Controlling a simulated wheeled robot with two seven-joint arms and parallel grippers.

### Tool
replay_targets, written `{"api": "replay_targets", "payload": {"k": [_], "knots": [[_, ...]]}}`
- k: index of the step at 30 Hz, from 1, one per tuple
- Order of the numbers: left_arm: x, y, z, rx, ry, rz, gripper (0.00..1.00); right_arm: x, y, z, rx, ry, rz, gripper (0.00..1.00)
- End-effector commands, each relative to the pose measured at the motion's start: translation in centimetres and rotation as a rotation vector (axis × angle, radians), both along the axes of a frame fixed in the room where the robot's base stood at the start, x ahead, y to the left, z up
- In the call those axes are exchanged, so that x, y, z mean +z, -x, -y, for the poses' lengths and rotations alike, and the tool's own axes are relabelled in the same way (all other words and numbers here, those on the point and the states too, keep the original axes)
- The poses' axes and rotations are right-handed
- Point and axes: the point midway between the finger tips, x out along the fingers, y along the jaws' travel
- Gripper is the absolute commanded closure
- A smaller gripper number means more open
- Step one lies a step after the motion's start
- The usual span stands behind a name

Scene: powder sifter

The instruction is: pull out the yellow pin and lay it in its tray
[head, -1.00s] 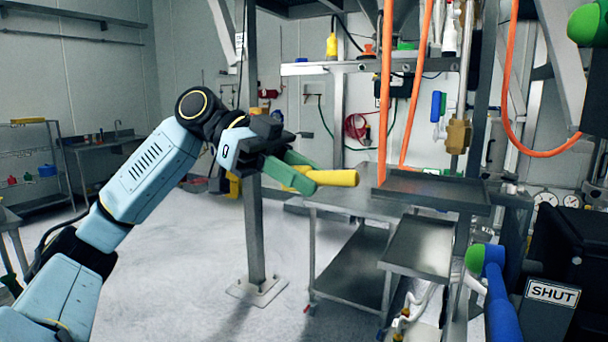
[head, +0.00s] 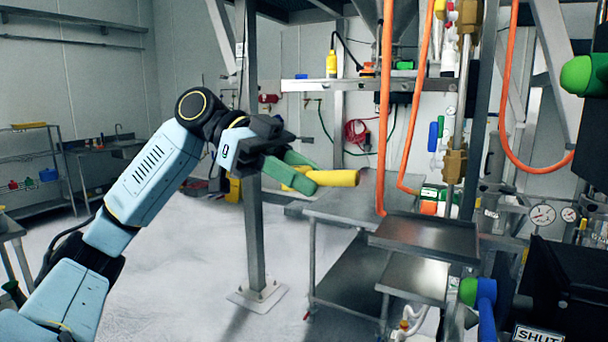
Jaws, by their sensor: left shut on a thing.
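My left gripper (head: 300,175) is shut on the yellow pin (head: 338,178). The pin is a short yellow rod held roughly level in the air, its free end pointing right. Green fingers cover part of it. A flat grey metal tray (head: 425,240) is to the right of and lower in the picture than the pin, apart from it. A second grey tray (head: 415,278) sits below that one. I cannot tell which is the pin's tray. My right gripper is not in view.
A steel post (head: 255,240) stands behind my left arm. A steel table (head: 350,203) is beyond the pin. Orange hoses (head: 384,120) hang above the trays. A blue handle with a green end (head: 487,298) and a black box marked SHUT (head: 570,290) are at lower right.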

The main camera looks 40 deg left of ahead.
Motion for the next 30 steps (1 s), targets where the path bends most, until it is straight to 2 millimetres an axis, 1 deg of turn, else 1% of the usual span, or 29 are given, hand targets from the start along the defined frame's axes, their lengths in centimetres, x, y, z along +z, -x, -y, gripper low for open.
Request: {"api": "replay_targets", "payload": {"k": [17,30], "knots": [[0.0,-0.1,0.1,0.001,0.000,0.001,0.94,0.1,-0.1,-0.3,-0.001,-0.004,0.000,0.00],[0.1,-0.7,2.6,-0.002,0.001,0.002,0.94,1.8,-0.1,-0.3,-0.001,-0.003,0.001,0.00]]}}
